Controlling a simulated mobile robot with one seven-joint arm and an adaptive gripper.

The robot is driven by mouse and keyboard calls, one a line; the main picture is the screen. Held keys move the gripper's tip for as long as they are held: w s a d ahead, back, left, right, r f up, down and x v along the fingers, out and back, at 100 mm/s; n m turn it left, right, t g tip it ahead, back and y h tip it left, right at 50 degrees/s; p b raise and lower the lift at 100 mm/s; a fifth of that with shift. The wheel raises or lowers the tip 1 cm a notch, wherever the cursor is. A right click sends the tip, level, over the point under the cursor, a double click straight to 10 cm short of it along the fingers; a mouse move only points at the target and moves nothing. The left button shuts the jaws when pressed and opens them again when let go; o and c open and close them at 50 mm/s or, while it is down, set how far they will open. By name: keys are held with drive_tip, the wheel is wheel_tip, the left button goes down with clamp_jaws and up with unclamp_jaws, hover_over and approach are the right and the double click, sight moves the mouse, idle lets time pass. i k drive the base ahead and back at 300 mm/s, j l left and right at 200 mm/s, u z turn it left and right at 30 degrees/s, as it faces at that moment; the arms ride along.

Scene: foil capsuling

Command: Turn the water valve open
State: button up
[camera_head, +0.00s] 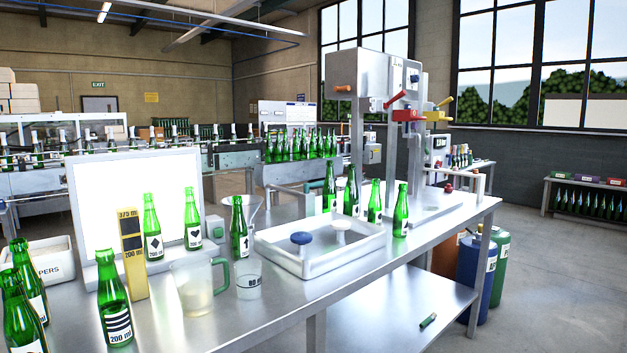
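No part is plainly marked as the water valve, and I cannot tell which one it is. A steel machine (372,75) at the back of the bench has an orange knob (346,88) and a red lever (394,100) tilted up to the right. Beside it are a red fitting (407,115), a yellow fitting (437,116) and a thin yellow handle (445,101). My gripper is not in view.
The steel bench (395,280) carries green bottles (113,300), a yellow gauge block (133,250), a green-handled jug (193,287), a clear cup (247,277) and a lit white panel (135,205). Blue (468,270) and green (499,265) cylinders stand right of it.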

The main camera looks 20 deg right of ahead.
sight(307, 185)
drive_tip(key=i+l+u, duration=0.1)
drive_tip(key=l, duration=0.65)
drive_tip(key=i+l+u, duration=0.1)
drive_tip(key=i+l, duration=0.2)
drive_tip(key=l, duration=0.45)
drive_tip(key=i+l+u, duration=0.1)
drive_tip(key=l, duration=0.65)
drive_tip(key=i+l+u, duration=0.1)
drive_tip(key=l, duration=0.7)
drive_tip(key=i+l+u, duration=0.1)
drive_tip(key=l, duration=0.7)
drive_tip(key=i+l+u, duration=0.1)
drive_tip(key=l, duration=0.7)
drive_tip(key=i, duration=1.1)
